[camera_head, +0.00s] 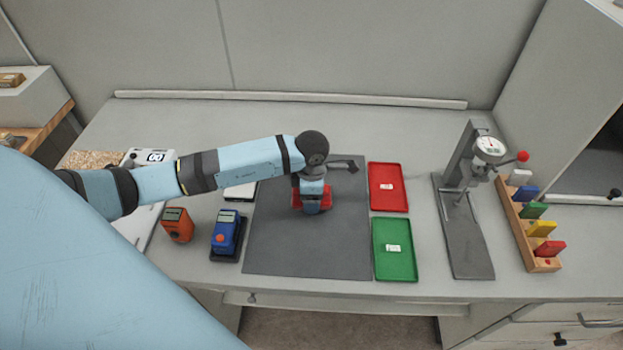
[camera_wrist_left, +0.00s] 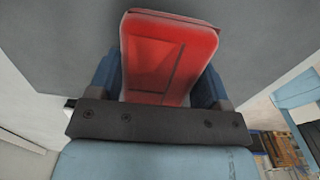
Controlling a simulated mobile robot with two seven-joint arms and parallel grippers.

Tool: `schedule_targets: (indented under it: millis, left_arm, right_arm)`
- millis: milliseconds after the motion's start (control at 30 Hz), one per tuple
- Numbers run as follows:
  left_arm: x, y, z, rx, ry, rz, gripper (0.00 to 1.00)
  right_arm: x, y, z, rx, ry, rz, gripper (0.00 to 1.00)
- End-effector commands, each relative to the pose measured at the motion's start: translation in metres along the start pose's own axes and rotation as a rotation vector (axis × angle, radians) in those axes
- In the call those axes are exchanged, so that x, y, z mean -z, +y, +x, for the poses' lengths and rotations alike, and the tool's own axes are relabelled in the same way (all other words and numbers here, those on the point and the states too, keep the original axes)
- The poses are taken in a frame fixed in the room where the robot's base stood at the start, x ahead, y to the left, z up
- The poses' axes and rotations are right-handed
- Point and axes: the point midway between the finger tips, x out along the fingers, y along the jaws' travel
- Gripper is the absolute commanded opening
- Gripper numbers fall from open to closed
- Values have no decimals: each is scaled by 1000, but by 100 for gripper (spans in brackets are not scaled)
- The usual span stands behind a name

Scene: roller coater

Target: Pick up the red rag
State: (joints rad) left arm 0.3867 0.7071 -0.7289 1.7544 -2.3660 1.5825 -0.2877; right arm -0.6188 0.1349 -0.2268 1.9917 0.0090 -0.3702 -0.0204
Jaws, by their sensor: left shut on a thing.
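The red rag (camera_wrist_left: 165,55) fills the middle of the left wrist view as a folded pad with crease lines. My left gripper (camera_wrist_left: 160,85) is shut on it, with a dark blue finger at each side of the rag. In the head view the left gripper (camera_head: 312,208) hangs over the dark grey mat (camera_head: 275,250), and parts of the red rag (camera_head: 327,195) show on both sides of it. I cannot tell whether the rag touches the mat. My right gripper is not in view.
A red tray (camera_head: 388,180) and a green tray (camera_head: 394,262) lie right of the mat. A dial gauge stand (camera_head: 465,220) and a wooden rack (camera_head: 530,240) of coloured pieces are farther right. An orange device (camera_head: 178,225) and a blue device (camera_head: 226,230) stand left of the mat.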

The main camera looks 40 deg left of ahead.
Motion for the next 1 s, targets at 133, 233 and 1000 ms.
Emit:
schedule_targets:
  millis: [133,233,1000]
  left_arm:
    - [0,2,-39,-7,-4,2,48]
    - [-1,2,-70,-8,-5,2,48]
    - [0,0,-174,0,-1,0,48]
  right_arm:
    - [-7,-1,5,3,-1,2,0]
    - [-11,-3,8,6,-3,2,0]
    - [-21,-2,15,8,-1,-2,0]
